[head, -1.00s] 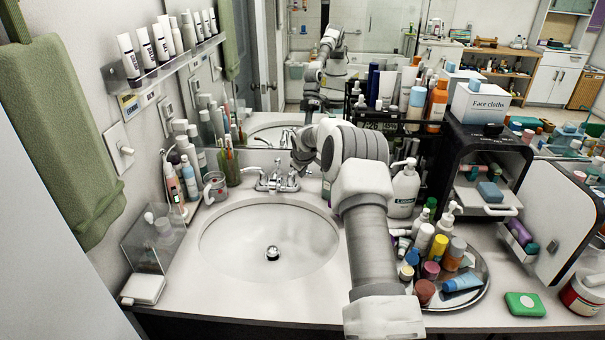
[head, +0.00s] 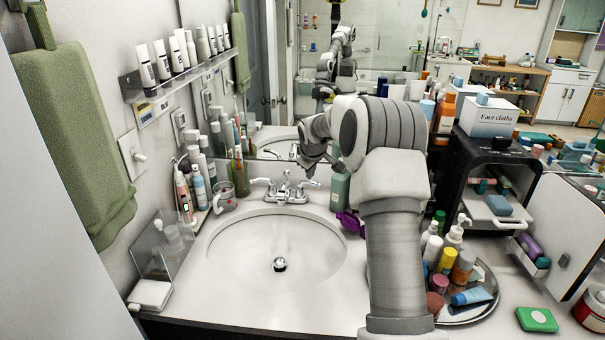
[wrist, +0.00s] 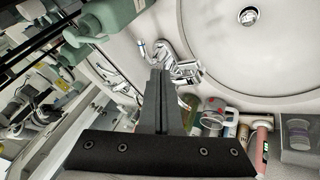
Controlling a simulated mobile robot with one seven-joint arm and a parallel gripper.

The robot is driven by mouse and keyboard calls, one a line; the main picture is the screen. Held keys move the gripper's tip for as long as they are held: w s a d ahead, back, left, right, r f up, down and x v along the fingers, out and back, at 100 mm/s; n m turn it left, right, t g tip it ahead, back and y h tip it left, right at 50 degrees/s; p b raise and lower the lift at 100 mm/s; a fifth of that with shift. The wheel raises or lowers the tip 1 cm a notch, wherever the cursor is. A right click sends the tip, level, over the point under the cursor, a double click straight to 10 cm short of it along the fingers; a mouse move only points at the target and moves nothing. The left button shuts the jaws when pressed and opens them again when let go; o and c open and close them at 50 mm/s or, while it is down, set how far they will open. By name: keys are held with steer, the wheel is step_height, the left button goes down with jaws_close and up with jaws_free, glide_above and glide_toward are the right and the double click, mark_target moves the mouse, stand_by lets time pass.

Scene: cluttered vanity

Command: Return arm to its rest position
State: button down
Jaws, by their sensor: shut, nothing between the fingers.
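My arm reaches from the bottom right of the head view up over the counter, between the sink and the round tray. My gripper (head: 312,162) hangs at the arm's far end, above and behind the faucet (head: 285,190) and in front of the mirror. In the wrist view its two fingers (wrist: 160,78) are together and nothing is between them. The faucet also shows in the wrist view (wrist: 185,68), beside the fingertips. My arm hides part of the counter right of the sink.
The sink (head: 235,245) is empty. A round tray (head: 470,318) with several bottles stands right of my arm, near a black cabinet (head: 462,185). A green bottle (head: 340,190) stands behind the sink. A shelf (head: 175,82) of tubes is on the left wall.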

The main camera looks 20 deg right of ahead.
steer(key=s+a+r+m, duration=0.1)
steer(key=s+a+r, duration=0.5)
steer(key=s+r, duration=0.25)
steer(key=s+a+r+m, duration=0.1)
steer(key=s+a+r, duration=0.5)
steer(key=s, duration=0.4)
steer(key=s+a+m+y, duration=0.1)
steer(key=s+a, duration=0.2)
steer(key=s, duration=1)
steer(key=s+a+f+m+y, duration=0.1)
steer(key=s+a+m, duration=0.1)
steer(key=s, duration=1.2)
steer(key=shift+s+a+f+g, duration=0.15)
steer(key=shift+a+g, duration=0.25)
steer(key=shift+a, duration=0.45)
steer(key=shift+d, duration=0.15)
